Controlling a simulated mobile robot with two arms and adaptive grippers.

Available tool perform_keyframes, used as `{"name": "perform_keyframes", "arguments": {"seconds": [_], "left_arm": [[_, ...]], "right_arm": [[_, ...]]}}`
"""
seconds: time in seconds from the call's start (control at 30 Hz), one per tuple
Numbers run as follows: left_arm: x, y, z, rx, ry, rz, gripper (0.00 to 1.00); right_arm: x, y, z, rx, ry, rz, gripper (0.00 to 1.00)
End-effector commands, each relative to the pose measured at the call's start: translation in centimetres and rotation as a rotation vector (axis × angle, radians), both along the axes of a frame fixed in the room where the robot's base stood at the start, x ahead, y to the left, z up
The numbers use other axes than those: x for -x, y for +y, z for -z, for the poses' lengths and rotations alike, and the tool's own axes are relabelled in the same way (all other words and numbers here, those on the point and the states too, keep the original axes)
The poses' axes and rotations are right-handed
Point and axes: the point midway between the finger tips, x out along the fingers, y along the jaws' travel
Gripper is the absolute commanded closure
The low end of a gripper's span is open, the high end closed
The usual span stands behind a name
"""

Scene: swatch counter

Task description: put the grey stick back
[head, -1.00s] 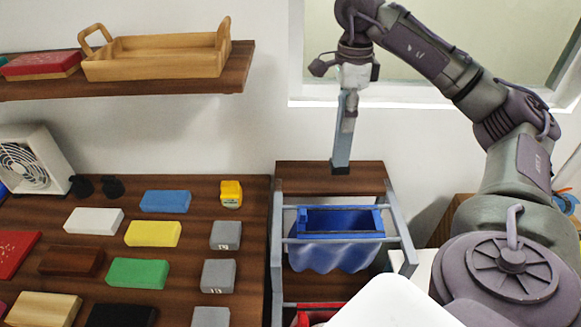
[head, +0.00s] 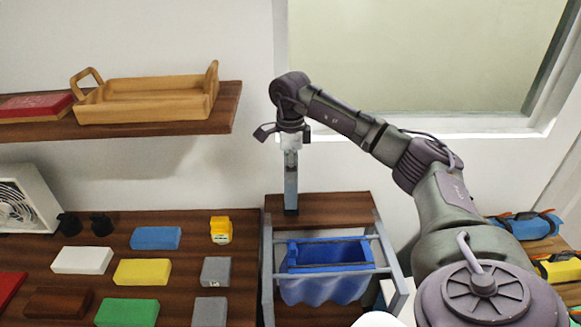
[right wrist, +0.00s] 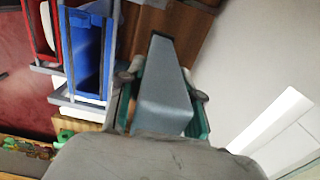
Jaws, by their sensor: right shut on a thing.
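The grey stick (head: 291,187) is a long slim bar held upright in the head view, with a dark lower end. My right gripper (head: 291,152) is shut on its upper part. The lower end is over the left part of a brown wooden ledge (head: 335,209) behind the blue bin; I cannot tell whether it touches. In the right wrist view the stick (right wrist: 166,85) runs between the green-padded fingers of my gripper (right wrist: 165,100). My left gripper is not in view.
A grey-framed rack (head: 267,270) holds a blue bin (head: 330,253) in front of the ledge. Left of it, a dark wooden counter (head: 185,290) carries several coloured blocks, grey ones (head: 217,270) nearest the rack. A shelf with a wooden tray (head: 147,100) hangs above.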

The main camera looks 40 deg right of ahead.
Motion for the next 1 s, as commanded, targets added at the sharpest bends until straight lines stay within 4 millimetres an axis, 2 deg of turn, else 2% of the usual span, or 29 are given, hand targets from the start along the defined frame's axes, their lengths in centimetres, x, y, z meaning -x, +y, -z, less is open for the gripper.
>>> {"name": "perform_keyframes", "arguments": {"seconds": [0.43,0.47,0.6,0.87,1.0], "left_arm": [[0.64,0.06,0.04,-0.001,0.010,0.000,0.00],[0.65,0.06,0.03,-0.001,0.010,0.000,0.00],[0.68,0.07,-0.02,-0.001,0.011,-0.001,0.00],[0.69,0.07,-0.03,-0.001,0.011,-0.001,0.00],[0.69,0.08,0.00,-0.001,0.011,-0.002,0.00]], "right_arm": [[0.01,0.01,1.00,0.000,-0.001,-0.001,0.93],[0.01,0.01,1.03,0.000,-0.001,-0.001,0.64],[0.01,0.01,0.96,0.000,-0.001,0.000,0.40],[0.01,0.01,0.92,0.000,-0.001,0.000,0.40],[-0.05,0.01,0.27,0.000,-0.004,-0.001,0.40]]}}
